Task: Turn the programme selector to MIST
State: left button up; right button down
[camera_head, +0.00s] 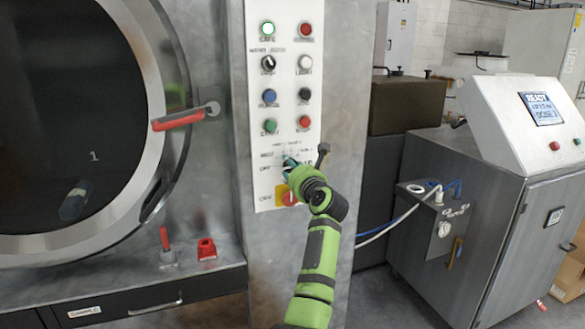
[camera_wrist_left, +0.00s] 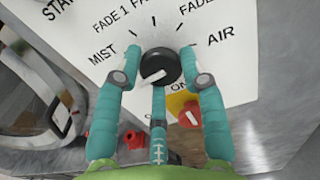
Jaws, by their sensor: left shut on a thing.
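The programme selector is a round black knob (camera_wrist_left: 155,67) with a white bar on its face, on the white control panel (camera_head: 262,190). In the wrist view the bar slants from lower left to upper right; I cannot tell which end is the pointer. MIST is printed left of the knob, the FADE labels above and AIR to the right. My left gripper (camera_wrist_left: 160,75) is shut on the knob, with teal fingers on both sides and one below. In the head view my left gripper (camera_head: 289,168) mostly hides the knob. My right gripper is not in view.
A red knob on yellow (camera_wrist_left: 190,114) sits just below the selector. Several buttons and a black switch (camera_head: 268,63) are above it on the panel. A red-handled door latch (camera_head: 180,120) stands to the left. A grey console (camera_head: 485,215) is at the right.

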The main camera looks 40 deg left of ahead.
pick_arm(q)
jog(key=shift+w+r+m+p, duration=0.1)
jog(key=shift+r+m+p, duration=0.1)
jog(key=shift+m+p, duration=1.05)
jog(key=shift+r+m+p, duration=0.2)
jog(key=shift+m+p, duration=1)
jog(key=shift+m, duration=0.1)
jog(key=shift+w+r+m+p, duration=0.1)
jog(key=shift+r+m+p, duration=0.1)
jog(key=shift+m+p, duration=1.05)
jog(key=o, duration=1.1)
jog(key=shift+o, duration=0.2)
jog(key=shift+d+f, duration=0.1)
jog(key=shift+f, duration=0.15)
jog(key=shift+f, duration=0.15)
